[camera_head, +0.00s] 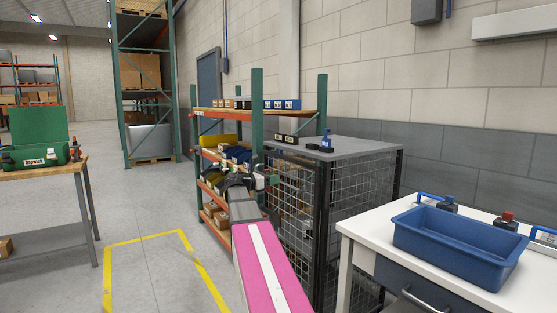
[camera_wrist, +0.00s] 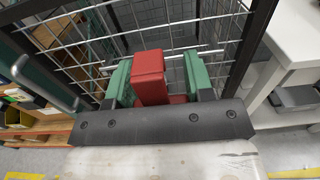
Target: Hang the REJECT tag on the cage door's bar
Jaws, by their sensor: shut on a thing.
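My gripper (camera_wrist: 155,85) has green fingers and is shut on a red piece, the REJECT tag (camera_wrist: 150,75), which stands up between them. No lettering on it can be read. In the head view my gripper (camera_head: 260,180) is small and partly hidden by my own arm, at the near left side of the wire cage (camera_head: 362,190). In the wrist view the cage's wire mesh (camera_wrist: 205,22) and dark frame fill the space beyond the fingers. I cannot tell which rod is the door's bar, or whether the tag touches the mesh.
A shelf rack (camera_head: 257,110) with bins and boxes stands behind and left of the cage. A white table (camera_head: 350,226) with a blue tray (camera_head: 455,252) stands at the right, close to the cage. A blue-topped bottle (camera_head: 327,139) stands on the cage top. Floor at left is open.

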